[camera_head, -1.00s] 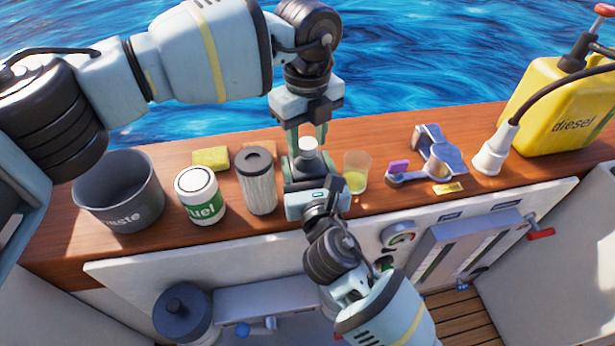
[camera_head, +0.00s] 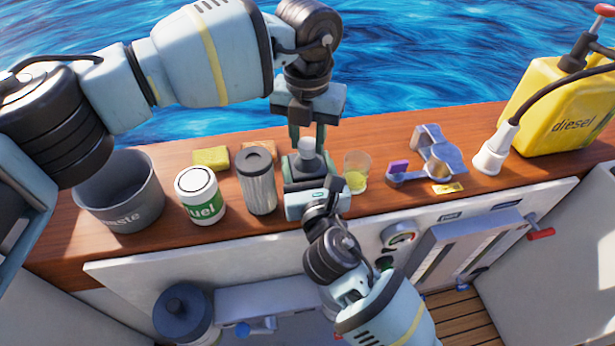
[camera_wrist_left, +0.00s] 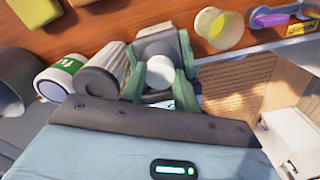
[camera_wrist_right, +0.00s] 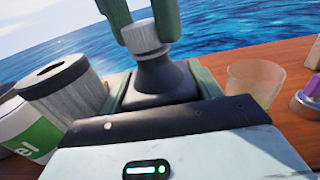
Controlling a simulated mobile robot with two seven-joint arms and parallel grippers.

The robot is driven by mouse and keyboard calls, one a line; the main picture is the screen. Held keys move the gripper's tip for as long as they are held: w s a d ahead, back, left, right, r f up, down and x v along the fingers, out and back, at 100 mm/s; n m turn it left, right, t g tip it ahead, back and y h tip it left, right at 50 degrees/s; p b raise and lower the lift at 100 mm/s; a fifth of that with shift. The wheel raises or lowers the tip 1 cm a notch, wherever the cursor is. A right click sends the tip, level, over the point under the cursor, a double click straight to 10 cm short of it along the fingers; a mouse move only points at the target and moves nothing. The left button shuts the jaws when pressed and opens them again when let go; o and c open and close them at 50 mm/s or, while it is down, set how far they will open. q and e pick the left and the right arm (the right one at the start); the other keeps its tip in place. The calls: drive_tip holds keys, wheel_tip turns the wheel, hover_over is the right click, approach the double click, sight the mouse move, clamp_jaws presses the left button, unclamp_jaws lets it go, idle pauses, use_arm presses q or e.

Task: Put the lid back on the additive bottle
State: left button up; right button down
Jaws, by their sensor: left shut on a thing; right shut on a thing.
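The additive bottle (camera_wrist_right: 165,82) is dark with a sloping shoulder and stands upright between the fingers of my right gripper (camera_wrist_right: 165,88), which is shut on it. The white ribbed lid (camera_wrist_right: 143,38) sits at the bottle's mouth in the right wrist view. My left gripper (camera_wrist_left: 160,82) comes from above and is shut on the lid, which also shows in the head view (camera_head: 307,145). In the right wrist view the lid looks slightly tilted. Whether it is seated on the neck or only resting there, I cannot tell.
A grey filter cylinder (camera_head: 257,182) and a white fuel can (camera_head: 200,195) stand close left of the bottle. A cup of yellow-green liquid (camera_head: 356,172) stands close right. A waste bucket (camera_head: 119,192), yellow sponge (camera_head: 211,158), metal wrench-like tool (camera_head: 436,158) and diesel canister (camera_head: 560,110) share the wooden ledge.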

use_arm(q)
drive_tip(key=m, duration=0.6)
drive_tip(key=shift+m, duration=0.3)
drive_tip(key=m, duration=0.7)
drive_tip(key=shift+m, duration=0.3)
drive_tip(key=o, duration=1.1)
drive_tip(key=shift+r, duration=2.25)
drive_tip(key=shift+c, duration=0.4)
